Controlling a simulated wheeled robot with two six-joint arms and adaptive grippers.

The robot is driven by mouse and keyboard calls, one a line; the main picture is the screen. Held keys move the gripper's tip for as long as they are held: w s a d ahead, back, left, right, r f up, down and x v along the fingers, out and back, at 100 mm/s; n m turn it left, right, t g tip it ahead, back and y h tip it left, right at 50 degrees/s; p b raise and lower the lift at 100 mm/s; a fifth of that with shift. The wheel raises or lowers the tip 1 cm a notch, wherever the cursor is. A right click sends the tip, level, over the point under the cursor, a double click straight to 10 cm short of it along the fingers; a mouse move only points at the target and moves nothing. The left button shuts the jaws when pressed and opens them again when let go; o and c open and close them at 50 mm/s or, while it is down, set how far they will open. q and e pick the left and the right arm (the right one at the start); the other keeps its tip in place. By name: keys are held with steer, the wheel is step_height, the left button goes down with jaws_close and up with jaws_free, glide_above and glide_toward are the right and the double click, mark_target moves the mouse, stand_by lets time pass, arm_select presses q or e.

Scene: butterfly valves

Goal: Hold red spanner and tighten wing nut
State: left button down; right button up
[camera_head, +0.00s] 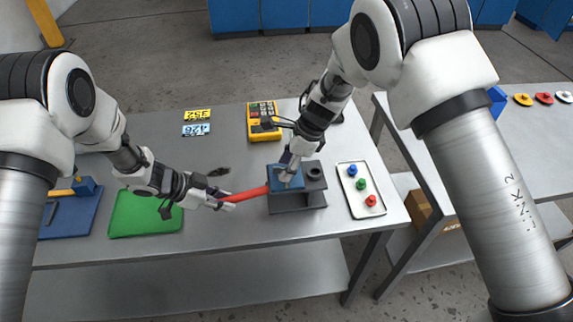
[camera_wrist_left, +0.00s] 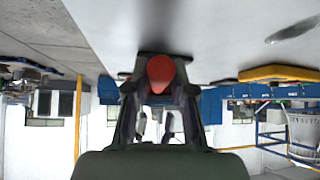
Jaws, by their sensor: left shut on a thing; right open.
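My left gripper (camera_head: 228,201) is shut on the red spanner (camera_head: 250,194), with the spanner's end also showing between its fingers in the left wrist view (camera_wrist_left: 160,72). The spanner reaches right to a dark grey fixture (camera_head: 297,201) with a blue upper part (camera_head: 284,183). My right gripper (camera_head: 289,174) is open and points down over this blue part. I cannot tell whether it touches anything there. I cannot make out a wing nut under the right gripper; its fingers and wrist hide that spot. The spanner's far end is also unclear.
A white tray (camera_head: 351,206) with blue, green and red knobs lies right of the fixture. A yellow multimeter-like device (camera_head: 257,130) stands behind it. A green mat (camera_head: 130,222) and blue mat (camera_head: 75,220) lie left. A second table (camera_head: 530,130) stands right, across a gap.

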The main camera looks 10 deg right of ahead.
steer(key=shift+c, duration=0.3)
jaws_close()
steer(key=shift+m, duration=0.4)
steer(key=m+t, duration=0.1)
steer(key=m, duration=0.1)
steer(key=shift+s+a+m, duration=0.1)
steer(key=shift+m, duration=0.3)
steer(key=shift+m+t+h, duration=0.5)
steer(key=shift+m+t, duration=0.3)
steer(key=shift+m, duration=1.1)
